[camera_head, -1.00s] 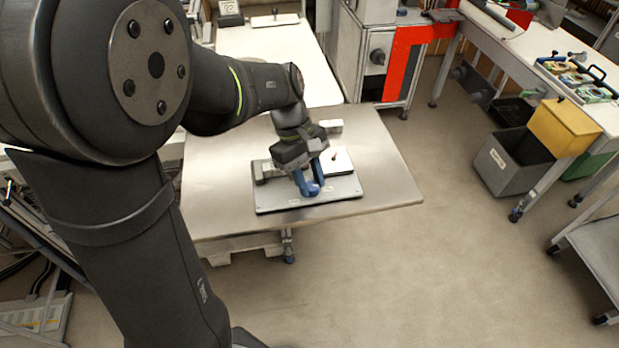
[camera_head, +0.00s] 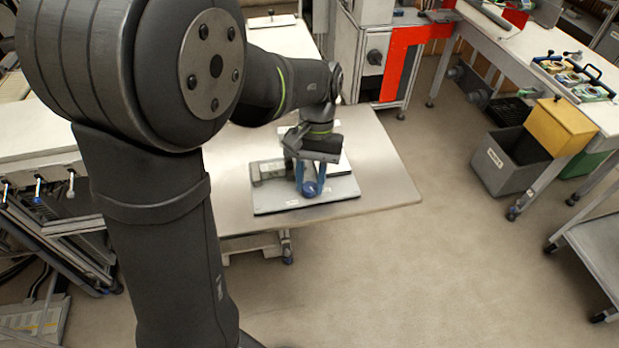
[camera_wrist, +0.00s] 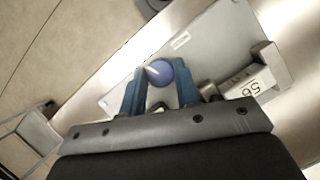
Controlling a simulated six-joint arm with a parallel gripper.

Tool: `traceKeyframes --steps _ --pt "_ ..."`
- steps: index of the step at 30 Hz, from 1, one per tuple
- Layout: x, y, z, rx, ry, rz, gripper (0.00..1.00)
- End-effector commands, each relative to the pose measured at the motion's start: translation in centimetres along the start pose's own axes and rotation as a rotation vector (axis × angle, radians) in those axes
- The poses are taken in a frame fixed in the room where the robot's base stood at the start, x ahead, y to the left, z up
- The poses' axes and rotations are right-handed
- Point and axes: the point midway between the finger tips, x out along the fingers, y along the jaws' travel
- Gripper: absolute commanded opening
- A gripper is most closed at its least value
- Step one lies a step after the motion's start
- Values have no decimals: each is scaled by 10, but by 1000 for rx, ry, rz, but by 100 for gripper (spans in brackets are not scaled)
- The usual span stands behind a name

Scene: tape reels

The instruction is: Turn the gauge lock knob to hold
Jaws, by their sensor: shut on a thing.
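The blue round knob (camera_head: 310,189) sits near the front edge of a flat grey base plate (camera_head: 345,203) on the metal table. The gripper (camera_wrist: 159,68) is shut on the knob in the wrist view. The fingers hide parts of the knob's sides. I cannot read any hold mark on the plate.
The tabletop (camera_head: 385,180) is clear to the plate's right. A grey bin (camera_head: 505,165) and a yellow box (camera_head: 560,125) are off to the right.

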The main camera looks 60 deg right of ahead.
Motion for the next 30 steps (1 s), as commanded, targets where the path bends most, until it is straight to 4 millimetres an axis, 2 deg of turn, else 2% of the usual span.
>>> traceKeyframes --steps 6,15,30 --pt "0 2 1 158 -1 -65 6" --pt "0 2 1 294 0 -122 6" --pt "0 2 1 341 0 -141 6"
